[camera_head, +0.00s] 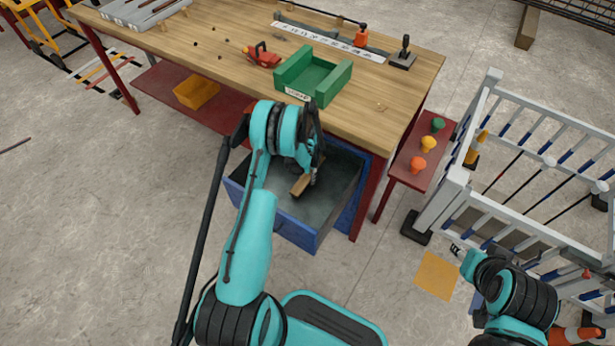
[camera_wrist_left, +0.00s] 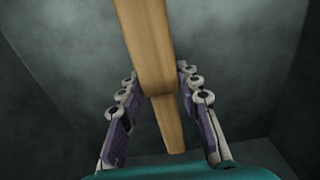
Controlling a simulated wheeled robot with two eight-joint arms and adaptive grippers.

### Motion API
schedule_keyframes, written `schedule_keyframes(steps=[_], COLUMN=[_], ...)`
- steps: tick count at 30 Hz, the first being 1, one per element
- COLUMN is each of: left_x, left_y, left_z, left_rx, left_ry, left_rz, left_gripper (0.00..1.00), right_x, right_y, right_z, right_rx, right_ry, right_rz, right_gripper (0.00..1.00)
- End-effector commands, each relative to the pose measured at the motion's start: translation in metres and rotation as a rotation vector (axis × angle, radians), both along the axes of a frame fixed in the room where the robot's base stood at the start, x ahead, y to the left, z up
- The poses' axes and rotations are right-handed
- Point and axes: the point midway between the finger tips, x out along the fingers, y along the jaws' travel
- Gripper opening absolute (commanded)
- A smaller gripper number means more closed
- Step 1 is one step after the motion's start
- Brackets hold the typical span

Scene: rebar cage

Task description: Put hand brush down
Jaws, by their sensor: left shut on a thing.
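The hand brush (camera_head: 300,187) shows as a pale wooden piece at my left gripper (camera_head: 308,176) in the head view. In the left wrist view its wooden body (camera_wrist_left: 147,45) runs lengthwise between the two fingers of the left gripper (camera_wrist_left: 158,95), which is shut on it. The gripper is over the inside of an open blue drawer (camera_head: 283,228) under the workbench. Whether the brush touches the drawer floor cannot be told, and its bristles are not clearly seen. My right gripper (camera_head: 458,251) is small at the lower right, by the white railing, its fingers unclear.
The wooden workbench (camera_head: 225,45) holds a green tray (camera_head: 292,68), a red tool (camera_head: 262,57) and small parts. A red side shelf (camera_head: 408,177) with coloured knobs stands right of the drawer. A white railing (camera_head: 510,228) is further right. Drawer walls surround the left gripper.

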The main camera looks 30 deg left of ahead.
Motion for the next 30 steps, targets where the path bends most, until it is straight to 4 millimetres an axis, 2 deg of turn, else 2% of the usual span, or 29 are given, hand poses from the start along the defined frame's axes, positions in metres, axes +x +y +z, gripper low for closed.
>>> schedule_keyframes(steps=[1, 2, 4, 13, 17, 30], left_x=[0.000, 0.000, 0.000, 0.000, 0.000, 0.000], left_y=[0.000, 0.000, 0.000, 0.000, 0.000, 0.000], left_z=[-0.002, -0.002, -0.002, -0.001, 0.009, 0.100], left_rx=[0.000, 0.000, 0.000, 0.000, 0.000, 0.000], left_ry=[0.000, 0.000, 0.000, 0.000, 0.000, 0.000], left_rz=[0.000, 0.000, 0.000, 0.000, 0.000, 0.000], left_gripper=[0.02, 0.36, 0.54, 0.54, 0.54, 0.54], right_x=[0.000, 0.000, 0.000, 0.000, 0.000, 0.000], right_y=[0.000, 0.000, 0.000, 0.000, 0.000, 0.000], right_z=[0.000, 0.000, 0.000, 0.000, 0.004, 0.038], right_rx=[0.000, 0.000, 0.000, 0.000, 0.000, 0.000], right_ry=[0.000, 0.000, 0.000, 0.000, 0.000, 0.000], right_rz=[0.000, 0.000, 0.000, 0.000, 0.000, 0.000], right_gripper=[0.40, 0.40, 0.40, 0.40, 0.40, 0.40])
